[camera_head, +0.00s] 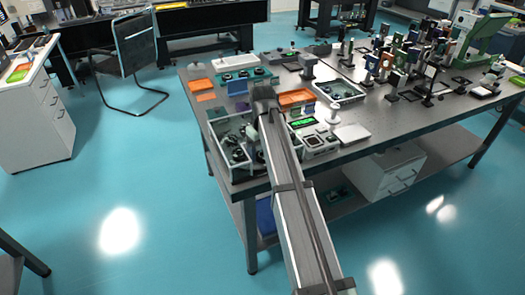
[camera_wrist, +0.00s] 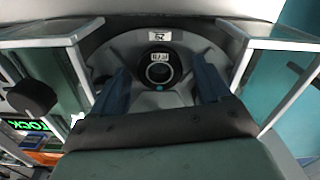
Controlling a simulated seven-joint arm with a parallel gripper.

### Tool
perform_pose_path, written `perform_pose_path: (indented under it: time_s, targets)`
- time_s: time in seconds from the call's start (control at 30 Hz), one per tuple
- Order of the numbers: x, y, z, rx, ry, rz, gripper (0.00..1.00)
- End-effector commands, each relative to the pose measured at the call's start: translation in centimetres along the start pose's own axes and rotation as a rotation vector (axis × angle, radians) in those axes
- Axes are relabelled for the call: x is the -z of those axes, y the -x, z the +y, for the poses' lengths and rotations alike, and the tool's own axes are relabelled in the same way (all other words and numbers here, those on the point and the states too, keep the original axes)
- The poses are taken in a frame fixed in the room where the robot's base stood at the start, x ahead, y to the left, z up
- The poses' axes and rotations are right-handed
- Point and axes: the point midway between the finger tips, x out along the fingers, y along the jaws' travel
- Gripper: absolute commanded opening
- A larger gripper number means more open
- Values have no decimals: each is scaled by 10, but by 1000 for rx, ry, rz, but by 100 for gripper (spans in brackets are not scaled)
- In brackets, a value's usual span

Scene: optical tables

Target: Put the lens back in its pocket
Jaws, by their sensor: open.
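In the wrist view, a small dark round piece with a lighter ring (camera_wrist: 159,72) and a white label lies between my fingers; it looks like the lens. It sits at a curved grey holder (camera_wrist: 110,48) with a second label; whether it is seated in a pocket I cannot tell. My gripper (camera_wrist: 160,68) is open, its two blue fingers on either side of the round piece, with no clear contact. In the head view, my arm reaches over the table and the fingers cannot be made out.
Clear-walled panels with pale frames (camera_wrist: 278,45) stand at both sides in the wrist view. A black knob (camera_wrist: 32,98) is at left. In the head view, a clear-walled case (camera_head: 222,160) holds several dark parts. An orange tray (camera_head: 296,98) and a green display (camera_head: 303,123) are right of my arm.

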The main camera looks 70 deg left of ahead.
Motion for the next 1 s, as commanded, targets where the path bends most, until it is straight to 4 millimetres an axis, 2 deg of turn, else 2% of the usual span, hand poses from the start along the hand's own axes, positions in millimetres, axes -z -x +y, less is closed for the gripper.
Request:
perform_pose_path:
  time_s: [0.17, 0.7, 1.0]
  targets:
    - [1, 10, 0, -1, 0, 1, 77]
    - [1, 102, 0, -1, 0, 2, 77]
    - [0, 122, 0, 0, 0, 0, 77]
